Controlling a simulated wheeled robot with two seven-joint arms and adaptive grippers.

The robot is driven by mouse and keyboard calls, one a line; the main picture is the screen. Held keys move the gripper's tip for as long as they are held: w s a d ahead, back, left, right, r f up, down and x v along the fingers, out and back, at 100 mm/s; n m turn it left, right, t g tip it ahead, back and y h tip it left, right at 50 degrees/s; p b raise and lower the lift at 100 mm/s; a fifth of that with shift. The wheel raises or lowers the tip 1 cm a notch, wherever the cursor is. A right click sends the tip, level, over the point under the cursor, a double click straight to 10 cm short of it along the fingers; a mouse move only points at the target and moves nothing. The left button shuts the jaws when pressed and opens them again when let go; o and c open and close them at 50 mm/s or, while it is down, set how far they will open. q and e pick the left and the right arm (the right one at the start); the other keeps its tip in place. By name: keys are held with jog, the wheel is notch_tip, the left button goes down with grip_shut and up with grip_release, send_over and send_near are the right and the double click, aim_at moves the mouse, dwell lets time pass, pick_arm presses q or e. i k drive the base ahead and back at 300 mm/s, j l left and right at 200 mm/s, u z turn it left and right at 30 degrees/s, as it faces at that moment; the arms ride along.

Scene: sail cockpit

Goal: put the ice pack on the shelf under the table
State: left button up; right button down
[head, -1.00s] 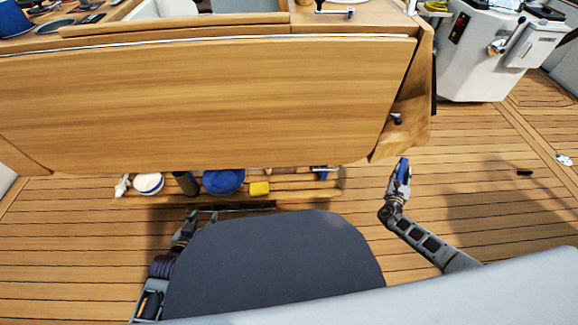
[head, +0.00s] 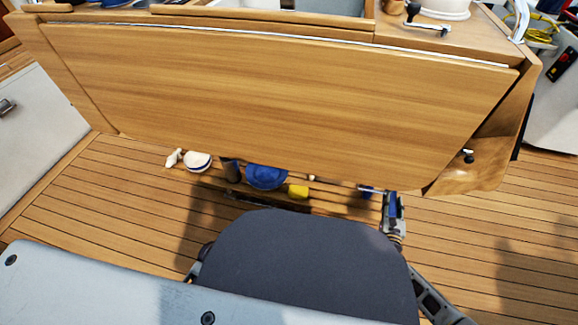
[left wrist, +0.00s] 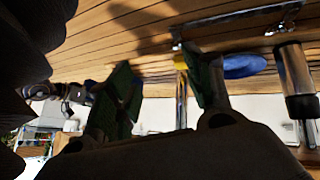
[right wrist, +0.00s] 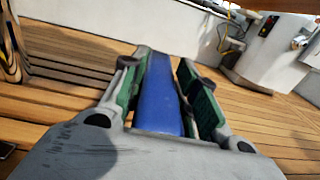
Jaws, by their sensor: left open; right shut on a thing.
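The ice pack (right wrist: 162,98) is a long blue piece between the fingers of my right gripper (right wrist: 165,85) in the right wrist view. In the head view the right gripper (head: 392,205) is shut on it, at the right end of the shelf (head: 335,198), by the table's (head: 270,95) lower edge. I cannot tell whether the pack touches the shelf. The shelf is low under the table, its back part hidden by the tabletop. My left gripper (left wrist: 165,85) is open and empty in the left wrist view; in the head view it is mostly hidden.
The shelf bears a white item (head: 173,158), a white round container (head: 197,161), a dark cylinder (head: 232,171), a blue round thing (head: 266,177) and a yellow block (head: 298,191). Right of the block the shelf looks mostly bare. A white console (right wrist: 268,55) stands farther off.

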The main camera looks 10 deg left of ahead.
aim_at(338, 182)
jog(key=i+j, duration=0.65)
jog(key=j, duration=0.2)
jog(key=i+l, duration=0.2)
jog(key=i, duration=0.1)
